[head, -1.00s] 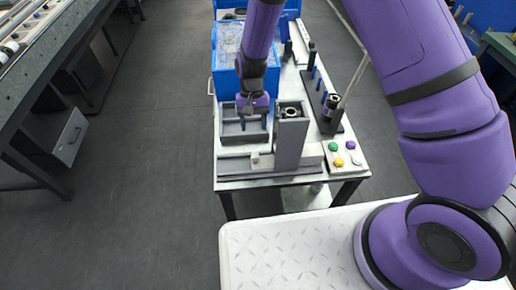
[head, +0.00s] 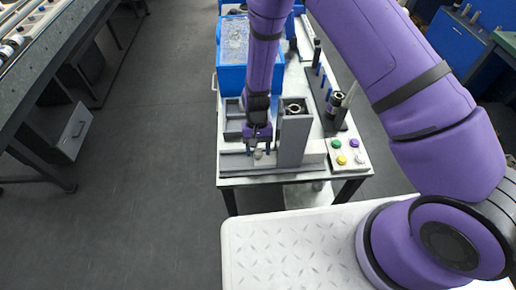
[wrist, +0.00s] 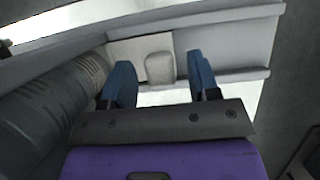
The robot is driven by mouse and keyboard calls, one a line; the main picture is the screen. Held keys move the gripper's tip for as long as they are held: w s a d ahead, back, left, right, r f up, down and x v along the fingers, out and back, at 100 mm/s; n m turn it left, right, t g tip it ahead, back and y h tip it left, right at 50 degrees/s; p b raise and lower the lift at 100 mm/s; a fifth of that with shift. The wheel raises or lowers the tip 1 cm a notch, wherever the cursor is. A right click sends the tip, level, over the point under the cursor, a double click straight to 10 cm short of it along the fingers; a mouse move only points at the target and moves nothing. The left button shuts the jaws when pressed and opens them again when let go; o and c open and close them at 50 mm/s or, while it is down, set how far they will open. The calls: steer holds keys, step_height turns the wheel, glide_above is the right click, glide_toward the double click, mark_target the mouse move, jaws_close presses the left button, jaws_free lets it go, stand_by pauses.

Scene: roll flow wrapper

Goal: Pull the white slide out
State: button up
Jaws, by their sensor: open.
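The white slide (wrist: 128,50) is a pale flat piece with a rounded knob (wrist: 159,68), set in a grey channel between two rails. In the head view the knob (head: 258,154) shows small and pale at the front of the fixture. My gripper (wrist: 160,62) is open, with one blue finger on each side of the knob and a visible gap to each. In the head view my gripper (head: 258,149) is low over the front channel, left of the grey upright column. My arm hides part of the fixture behind it.
The grey upright column (head: 293,140) stands close on the right of my gripper. A button panel (head: 348,154) is further right. A blue bin (head: 233,78) sits behind, and a dark rack with posts (head: 333,113) stands at the back right. Open floor lies left.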

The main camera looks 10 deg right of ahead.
jaws_close()
steer(key=a, duration=1)
steer(key=shift+w+a, duration=0.15)
steer(key=shift+w, duration=0.05)
jaws_free()
steer(key=shift+a, duration=0.1)
steer(key=shift+r, duration=0.15)
steer(key=v, duration=1)
steer(key=shift+r, duration=0.3)
